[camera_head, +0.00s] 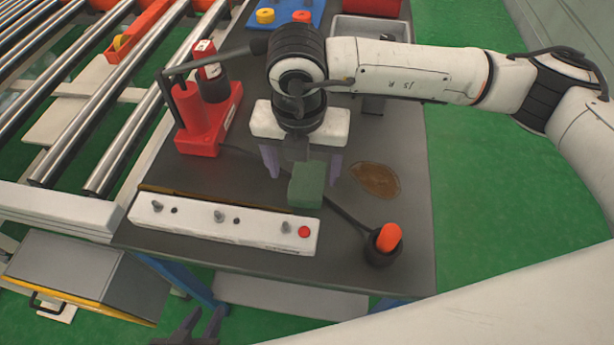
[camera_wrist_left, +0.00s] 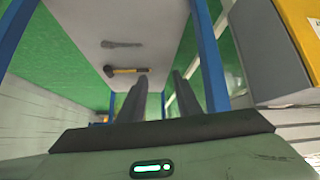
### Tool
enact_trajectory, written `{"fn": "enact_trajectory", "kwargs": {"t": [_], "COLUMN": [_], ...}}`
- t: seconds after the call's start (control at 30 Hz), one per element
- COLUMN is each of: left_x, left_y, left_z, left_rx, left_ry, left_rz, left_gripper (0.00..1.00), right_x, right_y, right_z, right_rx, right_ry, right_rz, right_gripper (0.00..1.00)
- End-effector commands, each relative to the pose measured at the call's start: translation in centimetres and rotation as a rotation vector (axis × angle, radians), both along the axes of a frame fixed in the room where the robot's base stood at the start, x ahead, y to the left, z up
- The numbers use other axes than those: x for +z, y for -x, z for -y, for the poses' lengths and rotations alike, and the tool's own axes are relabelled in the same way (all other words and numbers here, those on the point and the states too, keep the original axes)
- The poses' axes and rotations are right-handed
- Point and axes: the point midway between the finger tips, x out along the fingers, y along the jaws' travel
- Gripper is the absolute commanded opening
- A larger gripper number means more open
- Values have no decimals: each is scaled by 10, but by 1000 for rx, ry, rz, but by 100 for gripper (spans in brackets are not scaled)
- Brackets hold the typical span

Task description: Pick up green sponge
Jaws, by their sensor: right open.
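The green sponge (camera_head: 306,184) is a small dark green block on the dark grey table (camera_head: 400,235), by the right end of the white panel. My right gripper (camera_head: 302,168) comes in from the right, pointing down just behind the sponge in the head view. Its purple-grey fingers are apart; the sponge partly covers the gap, and I cannot tell whether they touch it. My left gripper (camera_head: 192,328) is low at the bottom edge, below the table's front edge. In the left wrist view my left gripper (camera_wrist_left: 157,95) has its two dark fingers apart with nothing between them.
The white panel (camera_head: 200,220) with knobs and a red button lies along the front edge. An orange-topped holder (camera_head: 386,240), a brown stain (camera_head: 376,180) and a red stand (camera_head: 205,120) are nearby. A hammer (camera_wrist_left: 127,71) lies on a surface in the left wrist view.

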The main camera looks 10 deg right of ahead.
Motion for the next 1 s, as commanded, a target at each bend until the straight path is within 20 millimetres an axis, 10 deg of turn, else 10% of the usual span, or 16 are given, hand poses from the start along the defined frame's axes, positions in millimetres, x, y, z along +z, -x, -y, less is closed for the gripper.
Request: {"fn": "enact_trajectory", "kwargs": {"t": [0.7,1.0], "left_x": [19,17], "left_y": [-13,-10], "left_z": [1,1], "left_rx": [0,-1], "left_ry": [2,2], "left_rz": [27,22], "left_gripper": [31,31], "right_x": [-53,-53], "right_y": [-13,-13], "right_z": [11,11], "right_rx": [1,1], "right_ry": [0,0], "right_rz": [1,1], "right_gripper": [73,29]}}
